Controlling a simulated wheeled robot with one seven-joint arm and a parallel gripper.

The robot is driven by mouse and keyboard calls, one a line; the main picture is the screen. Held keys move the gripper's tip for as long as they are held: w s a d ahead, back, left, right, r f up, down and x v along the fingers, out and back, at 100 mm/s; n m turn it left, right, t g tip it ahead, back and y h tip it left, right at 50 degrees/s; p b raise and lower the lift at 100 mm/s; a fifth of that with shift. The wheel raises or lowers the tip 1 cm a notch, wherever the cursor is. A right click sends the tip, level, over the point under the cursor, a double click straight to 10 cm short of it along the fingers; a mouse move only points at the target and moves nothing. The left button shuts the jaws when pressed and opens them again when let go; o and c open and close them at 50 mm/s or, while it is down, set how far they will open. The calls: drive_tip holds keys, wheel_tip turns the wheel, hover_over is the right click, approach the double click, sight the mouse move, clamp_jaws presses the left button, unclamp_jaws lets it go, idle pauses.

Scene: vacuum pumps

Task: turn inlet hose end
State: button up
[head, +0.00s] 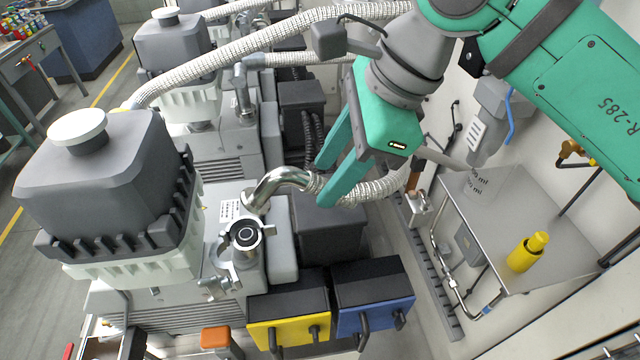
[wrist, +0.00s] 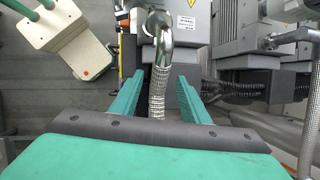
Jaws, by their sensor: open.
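The inlet hose end is a shiny metal elbow (head: 280,182) joined to a braided hose (head: 378,188). In the head view the elbow's lower end is beside the pump's round inlet port (head: 244,236), which has a black centre and a clamp around it. I cannot tell whether the elbow is seated on anything. My green gripper (head: 326,180) is open, with its fingers on either side of the hose just behind the elbow. In the wrist view the braided hose (wrist: 158,92) runs between the open fingers (wrist: 160,88), with a gap on each side. The elbow (wrist: 158,28) lies ahead of the fingertips.
The pump's grey motor housing with a white cap (head: 77,128) stands at left. Yellow (head: 290,328) and blue (head: 374,316) boxes stand in front. A metal shelf with a yellow bottle (head: 528,252) is at right. Another braided hose (head: 235,50) crosses above.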

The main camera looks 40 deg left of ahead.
sight(324, 181)
drive_tip(key=shift+x, duration=2.15)
clamp_jaws()
